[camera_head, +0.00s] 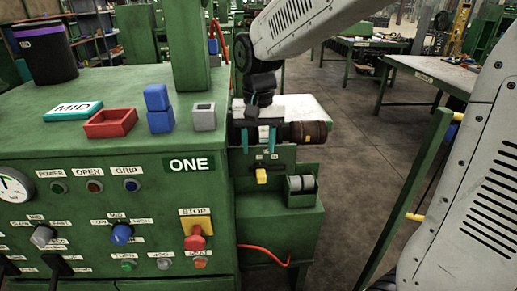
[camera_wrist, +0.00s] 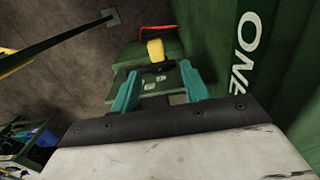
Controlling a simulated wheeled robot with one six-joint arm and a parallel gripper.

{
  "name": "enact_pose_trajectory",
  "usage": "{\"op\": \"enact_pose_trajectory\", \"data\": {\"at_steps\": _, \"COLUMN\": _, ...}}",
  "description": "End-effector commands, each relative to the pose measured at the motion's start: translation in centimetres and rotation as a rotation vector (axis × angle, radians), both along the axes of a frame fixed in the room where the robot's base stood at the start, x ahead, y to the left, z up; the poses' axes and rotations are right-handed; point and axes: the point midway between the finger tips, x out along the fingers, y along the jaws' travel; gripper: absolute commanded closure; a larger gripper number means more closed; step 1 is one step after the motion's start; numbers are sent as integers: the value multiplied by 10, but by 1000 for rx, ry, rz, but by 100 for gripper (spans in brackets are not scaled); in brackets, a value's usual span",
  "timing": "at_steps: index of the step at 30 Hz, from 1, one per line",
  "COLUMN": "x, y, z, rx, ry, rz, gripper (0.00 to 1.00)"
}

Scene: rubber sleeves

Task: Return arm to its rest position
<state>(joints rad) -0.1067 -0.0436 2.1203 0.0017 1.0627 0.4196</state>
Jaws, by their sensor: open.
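My gripper (camera_head: 260,146) hangs at the right side of the green machine marked ONE (camera_head: 120,160), with its teal fingers pointing down. The fingers stand apart and nothing shows between them in the wrist view (camera_wrist: 160,84). A yellow knob (camera_head: 261,176) on a small green housing lies below the fingertips in the head view. It also shows beyond the fingers in the wrist view (camera_wrist: 155,50). My pale arm reaches in from the upper right.
A brown cylinder (camera_head: 308,132) sits close right of my gripper. Open floor (camera_head: 355,150) lies to the right.

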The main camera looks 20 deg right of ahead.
Motion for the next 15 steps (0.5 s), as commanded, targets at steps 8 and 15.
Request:
{"op": "enact_pose_trajectory", "data": {"at_steps": 8, "x": 0, "y": 0, "z": 0, "rx": 0, "ry": 0, "rz": 0, "gripper": 55}}
{"op": "enact_pose_trajectory", "data": {"at_steps": 15, "x": -14, "y": -2, "z": -9, "rx": -3, "ry": 45, "rz": 80, "gripper": 55}}
